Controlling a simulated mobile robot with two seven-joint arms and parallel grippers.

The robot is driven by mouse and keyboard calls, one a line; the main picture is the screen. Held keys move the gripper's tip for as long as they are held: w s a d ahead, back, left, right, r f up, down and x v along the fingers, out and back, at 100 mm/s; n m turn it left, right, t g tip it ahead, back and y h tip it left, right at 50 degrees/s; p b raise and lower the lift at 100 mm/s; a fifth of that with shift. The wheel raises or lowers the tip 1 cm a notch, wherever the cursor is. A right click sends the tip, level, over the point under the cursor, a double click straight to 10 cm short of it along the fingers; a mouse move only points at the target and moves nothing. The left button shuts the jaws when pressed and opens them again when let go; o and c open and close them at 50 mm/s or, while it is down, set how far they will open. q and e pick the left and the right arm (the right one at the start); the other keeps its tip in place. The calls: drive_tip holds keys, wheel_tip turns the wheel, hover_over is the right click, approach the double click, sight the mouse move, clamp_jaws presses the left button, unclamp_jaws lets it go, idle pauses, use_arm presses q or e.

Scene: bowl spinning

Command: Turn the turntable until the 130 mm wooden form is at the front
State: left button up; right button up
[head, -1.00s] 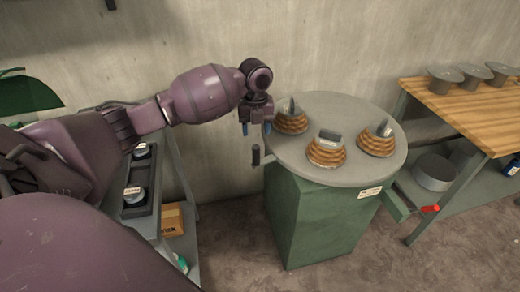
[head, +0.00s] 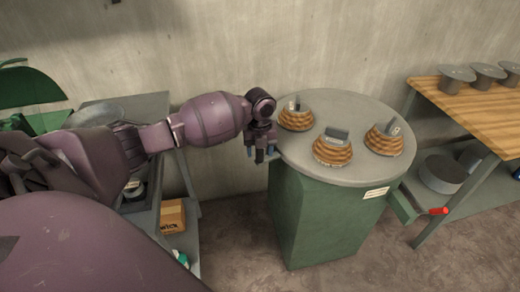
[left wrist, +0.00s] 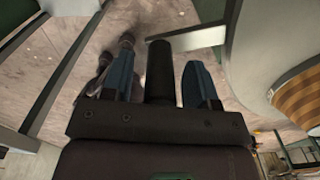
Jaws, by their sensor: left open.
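The round grey turntable (head: 365,108) sits on a green cabinet. Three stepped wooden forms stand on it: one at back left (head: 296,119), one at the front middle (head: 332,152) and one at the right (head: 384,142). Each has a grey piece on top with a small label, too small to read, so I cannot tell which is 130 mm. My left gripper (head: 262,153) is at the turntable's left edge. In the left wrist view its blue fingers (left wrist: 160,88) are open on either side of a dark upright handle (left wrist: 159,70), joined to a grey bracket (left wrist: 190,38). My right gripper is out of view.
A wooden-topped bench (head: 470,115) with several grey discs stands at the right. A shelf unit with a cardboard box (head: 172,216) is at the left. A concrete wall is behind.

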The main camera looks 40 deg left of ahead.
use_arm(q)
clamp_jaws()
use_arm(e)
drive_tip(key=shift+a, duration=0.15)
use_arm(q)
drive_tip(key=shift+d, duration=0.1)
drive_tip(key=shift+s+d+r+n+p, duration=0.15)
drive_tip(key=shift+s+d+p, duration=0.05)
drive_tip(key=shift+d+p, duration=0.2)
drive_tip(key=shift+s+d+r+n+p, duration=0.15)
drive_tip(key=shift+d+p, duration=0.1)
drive_tip(key=shift+d, duration=0.15)
drive_tip(key=s+d+n+p, duration=0.1)
drive_tip(key=d+n+p, duration=0.5)
drive_tip(key=d, duration=1.3)
drive_tip(key=shift+d+f+n+p, duration=0.25)
drive_tip(key=shift+f+n+p, duration=0.05)
drive_tip(key=shift+p, duration=0.15)
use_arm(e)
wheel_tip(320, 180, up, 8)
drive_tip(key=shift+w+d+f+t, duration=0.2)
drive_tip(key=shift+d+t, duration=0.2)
